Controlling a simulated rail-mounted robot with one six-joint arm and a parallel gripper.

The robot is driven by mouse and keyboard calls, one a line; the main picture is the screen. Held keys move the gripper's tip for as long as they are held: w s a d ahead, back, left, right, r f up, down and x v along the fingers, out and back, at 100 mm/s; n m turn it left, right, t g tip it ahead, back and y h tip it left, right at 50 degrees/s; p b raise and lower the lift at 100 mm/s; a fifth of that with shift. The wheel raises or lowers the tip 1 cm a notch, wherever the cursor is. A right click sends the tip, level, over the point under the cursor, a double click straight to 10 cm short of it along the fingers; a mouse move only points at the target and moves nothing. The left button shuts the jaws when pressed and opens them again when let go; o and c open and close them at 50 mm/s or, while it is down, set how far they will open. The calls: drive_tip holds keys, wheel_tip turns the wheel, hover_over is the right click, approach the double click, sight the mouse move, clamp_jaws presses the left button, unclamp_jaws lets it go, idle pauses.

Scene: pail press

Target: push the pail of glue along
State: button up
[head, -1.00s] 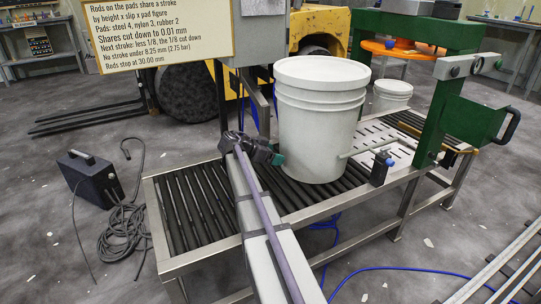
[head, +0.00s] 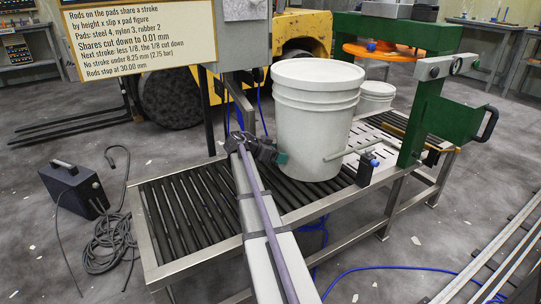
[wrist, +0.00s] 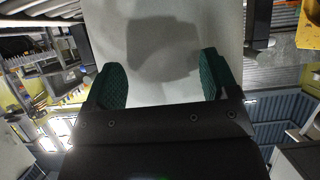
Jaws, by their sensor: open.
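The pail of glue (head: 312,125) is a large white lidded bucket. It stands upright on the black rollers of the conveyor (head: 178,215) in the head view. My gripper (head: 280,157) is at the left side of its lower wall, with a green fingertip at or very near the wall. In the wrist view my gripper (wrist: 160,80) is open, its two green pads apart with nothing between them. The pail's pale wall (wrist: 215,22) fills the space ahead, with a shadow on it. I cannot tell whether both pads touch it.
A thin rod on a bracket (head: 364,172) reaches to the pail's right side. A green press frame (head: 425,120) stands over the conveyor's right part. A sign (head: 150,35) hangs at upper left. The left rollers are clear.

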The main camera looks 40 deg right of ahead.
drive_tip(key=shift+s+d, duration=0.1)
drive_tip(key=shift+d, duration=0.2)
drive_tip(key=shift+s+d, duration=0.3)
drive_tip(key=shift+d, duration=1)
drive_tip(key=shift+s+d, duration=0.35)
drive_tip(key=shift+d, duration=0.95)
drive_tip(key=shift+s+d, duration=0.3)
drive_tip(key=shift+d, duration=1.1)
drive_tip(key=shift+s+d, duration=0.3)
drive_tip(key=shift+d, duration=0.95)
drive_tip(key=shift+s+d, duration=0.35)
drive_tip(key=shift+d, duration=0.95)
drive_tip(key=shift+s+d, duration=0.3)
drive_tip(key=shift+d, duration=0.95)
drive_tip(key=shift+s+d, duration=0.3)
drive_tip(key=shift+d, duration=1)
drive_tip(key=shift+s+d, duration=0.3)
drive_tip(key=shift+d, duration=1)
drive_tip(key=shift+s+d, duration=0.3)
drive_tip(key=shift+d, duration=1.1)
